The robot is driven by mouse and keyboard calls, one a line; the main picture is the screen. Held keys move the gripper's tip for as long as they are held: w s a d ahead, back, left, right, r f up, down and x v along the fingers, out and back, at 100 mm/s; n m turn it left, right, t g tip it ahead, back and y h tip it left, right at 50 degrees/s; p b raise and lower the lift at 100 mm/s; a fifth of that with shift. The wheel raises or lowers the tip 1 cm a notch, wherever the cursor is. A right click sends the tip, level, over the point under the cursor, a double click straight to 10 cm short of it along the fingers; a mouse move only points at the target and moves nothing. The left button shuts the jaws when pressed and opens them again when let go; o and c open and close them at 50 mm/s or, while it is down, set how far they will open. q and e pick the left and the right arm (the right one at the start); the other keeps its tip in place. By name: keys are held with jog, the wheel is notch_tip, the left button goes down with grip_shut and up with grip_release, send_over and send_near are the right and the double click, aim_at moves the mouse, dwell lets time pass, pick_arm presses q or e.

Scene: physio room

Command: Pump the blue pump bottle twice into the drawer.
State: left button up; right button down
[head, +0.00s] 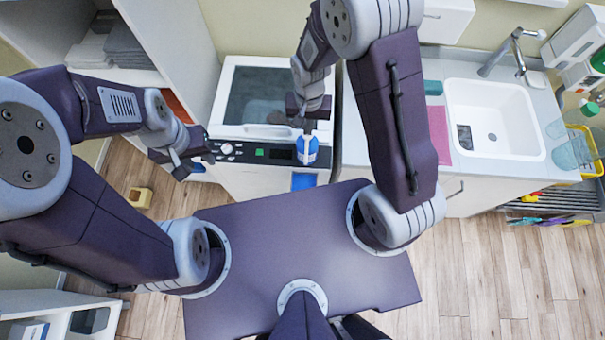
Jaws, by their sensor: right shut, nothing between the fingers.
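The blue pump bottle (308,152) shows upright at the front of a white machine, with a white label and a pale top. My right gripper (308,127) is shut with nothing between its fingers, directly over the bottle's top. Its fingertips look at or very near the pump head, but I cannot tell whether they touch. A small drawer with a blue inside (304,181) shows just below the bottle, at the machine's front. My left gripper (190,164) hangs left of the machine's control panel, apart from the bottle. Its finger gap is unclear.
The white machine (226,116) has a dark lid window and a control panel. To its right is a counter with a sink (493,120), a pink cloth (440,135) and a clear cup (570,154). A yellow item (140,198) lies on the wooden floor at left.

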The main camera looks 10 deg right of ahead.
jog(key=shift+r+p, duration=1.35)
jog(key=shift+r, duration=0.15)
notch_tip(320, 180, up, 6)
jog(key=p, duration=0.5)
